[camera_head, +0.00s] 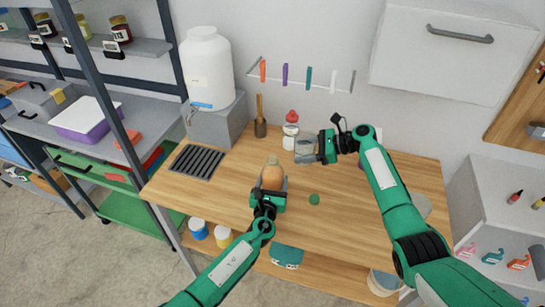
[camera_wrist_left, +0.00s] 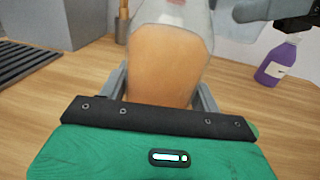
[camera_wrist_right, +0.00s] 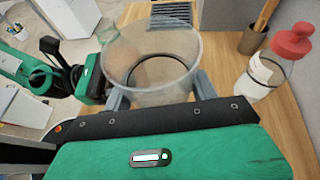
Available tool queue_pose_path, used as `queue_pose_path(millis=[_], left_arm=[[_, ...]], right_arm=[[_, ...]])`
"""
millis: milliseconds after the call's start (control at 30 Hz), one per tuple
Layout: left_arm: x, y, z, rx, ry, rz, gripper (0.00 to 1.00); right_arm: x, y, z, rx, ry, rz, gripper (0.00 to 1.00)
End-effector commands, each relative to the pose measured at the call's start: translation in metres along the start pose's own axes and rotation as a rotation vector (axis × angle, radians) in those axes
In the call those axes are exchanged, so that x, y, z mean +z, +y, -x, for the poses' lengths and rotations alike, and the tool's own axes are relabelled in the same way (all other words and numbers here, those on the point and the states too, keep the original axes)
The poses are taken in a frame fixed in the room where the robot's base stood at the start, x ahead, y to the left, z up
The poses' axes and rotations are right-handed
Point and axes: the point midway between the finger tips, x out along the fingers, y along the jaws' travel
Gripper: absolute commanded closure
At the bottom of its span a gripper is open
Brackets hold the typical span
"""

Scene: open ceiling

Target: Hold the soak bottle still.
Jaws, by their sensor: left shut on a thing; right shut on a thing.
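The soak bottle (camera_head: 273,175), clear with an orange-brown filling, stands on the wooden worktop. It fills the middle of the left wrist view (camera_wrist_left: 172,65). My left gripper (camera_head: 266,197) is shut on it, a finger on each side, low on its body. My right gripper (camera_head: 322,148) is shut on a clear, open-topped cup (camera_head: 305,151), up and to the right of the bottle. The cup looks empty in the right wrist view (camera_wrist_right: 150,75). It is apart from the bottle in the head view.
A white bottle with a red top (camera_head: 291,130) and a dark pot with a wooden handle (camera_head: 261,128) stand at the back. A dark slotted grid (camera_head: 197,161) lies left. A small green round thing (camera_head: 314,199) lies right of the bottle. A purple bottle (camera_wrist_left: 278,60) stands further right.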

Motion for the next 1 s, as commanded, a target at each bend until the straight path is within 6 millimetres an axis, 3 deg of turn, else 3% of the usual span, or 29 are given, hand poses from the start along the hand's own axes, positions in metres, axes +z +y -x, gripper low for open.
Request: queue_pose_path(millis=[33,167,567,1000], left_arm=[[0.0,0.0,0.0,-0.001,0.0,0.0,0.34],[0.0,0.0,0.0,0.0,0.0,0.0,0.11],[-0.001,0.0,0.007,0.0,0.001,0.002,0.11],[-0.001,0.0,0.082,0.0,0.001,0.001,0.11]], right_arm=[[0.0,0.0,0.0,0.0,0.0,0.0,0.68],[0.0,0.0,0.0,0.0,0.001,0.0,0.68],[0.0,0.0,0.0,-0.001,0.002,0.0,0.68],[0.0,0.0,0.0,-0.001,0.002,0.0,0.68]])
